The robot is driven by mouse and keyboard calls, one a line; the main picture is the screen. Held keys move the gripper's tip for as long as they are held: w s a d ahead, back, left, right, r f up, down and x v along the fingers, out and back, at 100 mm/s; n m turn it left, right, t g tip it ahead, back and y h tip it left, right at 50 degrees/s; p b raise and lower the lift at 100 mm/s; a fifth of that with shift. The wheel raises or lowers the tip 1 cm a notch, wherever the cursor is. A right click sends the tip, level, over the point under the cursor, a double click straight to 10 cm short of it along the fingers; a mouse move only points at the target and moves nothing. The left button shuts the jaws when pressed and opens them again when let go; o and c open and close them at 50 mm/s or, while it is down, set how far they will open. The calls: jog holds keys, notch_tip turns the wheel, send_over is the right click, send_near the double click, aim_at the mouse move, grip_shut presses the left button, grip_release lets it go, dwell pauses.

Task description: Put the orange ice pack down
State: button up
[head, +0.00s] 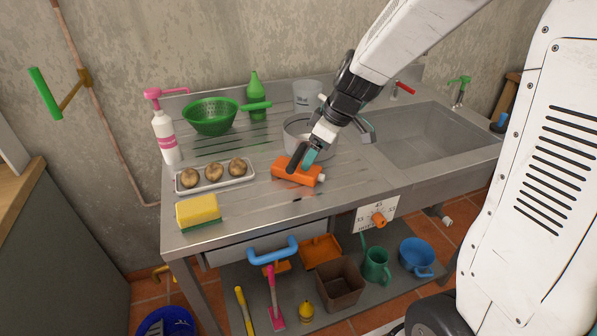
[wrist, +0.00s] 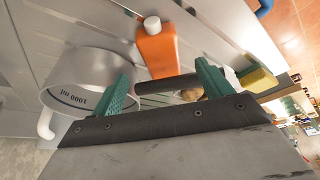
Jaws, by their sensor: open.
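The orange ice pack (head: 297,172) lies flat on the ribbed metal draining board, with a pale cap at its right end. In the wrist view the orange ice pack (wrist: 157,52) shows beyond the fingertips, with its white cap toward the top. My gripper (head: 303,158) is just above and behind the pack in the head view. Its two teal fingers (wrist: 165,82) are spread apart with nothing held between them. Whether a finger still touches the pack cannot be told.
A grey pot (head: 296,125) stands close behind my gripper. A white tray (head: 215,186) with potatoes, a yellow sponge (head: 198,211), a pink-topped bottle (head: 164,135) and a green colander (head: 209,117) are to the left. The sink (head: 425,135) is at right. The board's front strip is mostly clear.

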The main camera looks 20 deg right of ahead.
aim_at(299, 171)
jog(key=x, duration=0.6)
jog(key=c, duration=1.3)
jog(key=shift+r, duration=0.25)
